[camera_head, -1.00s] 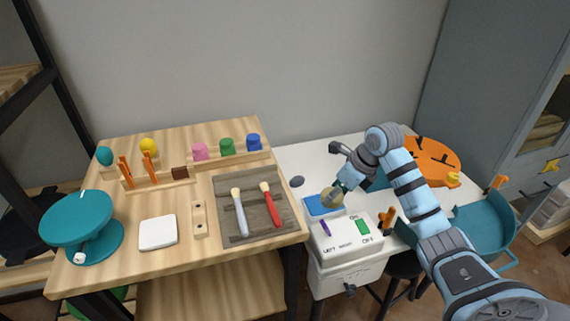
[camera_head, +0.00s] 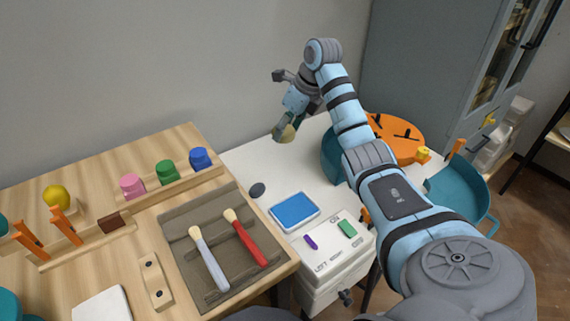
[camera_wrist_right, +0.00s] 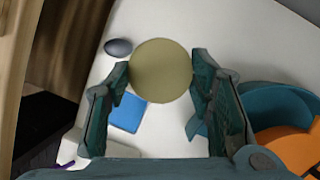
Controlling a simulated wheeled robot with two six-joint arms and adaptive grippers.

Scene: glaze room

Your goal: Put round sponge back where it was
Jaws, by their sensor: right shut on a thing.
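The round sponge (camera_head: 288,133) is a tan disc held in my right gripper (camera_head: 285,125), raised above the white table. In the right wrist view the sponge (camera_wrist_right: 160,71) sits between the two fingertips of the right gripper (camera_wrist_right: 160,80), which is shut on it. Below it in that view are a blue pad in a tray (camera_wrist_right: 128,113) and a dark oval stone (camera_wrist_right: 118,47). In the head view the blue pad (camera_head: 294,210) lies flat on the table, with nothing on it. My left gripper is not in view.
A white box (camera_head: 328,248) with a purple and a green piece stands in front of the blue pad. The dark oval stone (camera_head: 258,190) lies left of the pad. An orange disc (camera_head: 395,140) and a teal basin (camera_head: 462,195) are at right. White table (camera_head: 250,155) is clear behind the pad.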

